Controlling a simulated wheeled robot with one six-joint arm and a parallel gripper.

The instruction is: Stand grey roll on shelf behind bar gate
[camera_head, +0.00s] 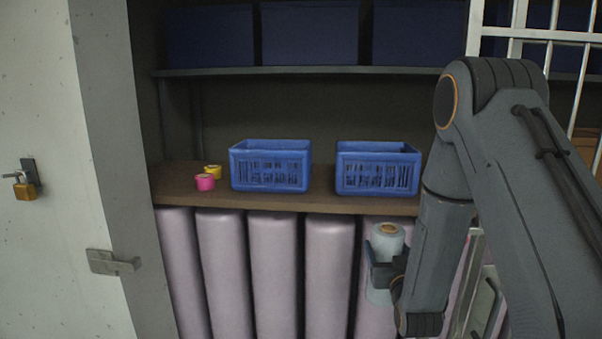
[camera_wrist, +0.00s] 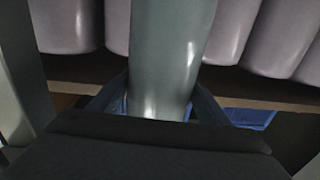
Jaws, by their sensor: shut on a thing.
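The grey roll (camera_head: 389,238) is upright in my gripper (camera_head: 385,272), in front of the shelf edge and slightly below the shelf top in the head view. In the wrist view the grey roll (camera_wrist: 170,60) fills the middle, between the two fingers of my gripper (camera_wrist: 160,105). The shelf (camera_head: 225,200) is a brown board carrying two blue baskets and two small rolls. The white bar gate (camera_head: 517,32) shows at the upper right, partly hidden by my arm; it seems swung aside, leaving the shelf front uncovered.
A left blue basket (camera_head: 270,166) and a right blue basket (camera_head: 377,169) stand on the shelf. A pink roll (camera_head: 205,182) and a yellow roll (camera_head: 213,170) stand left of them. Large pale rolls (camera_head: 275,270) stand below. A padlock (camera_head: 25,190) hangs on the left panel. Bare board lies between the baskets.

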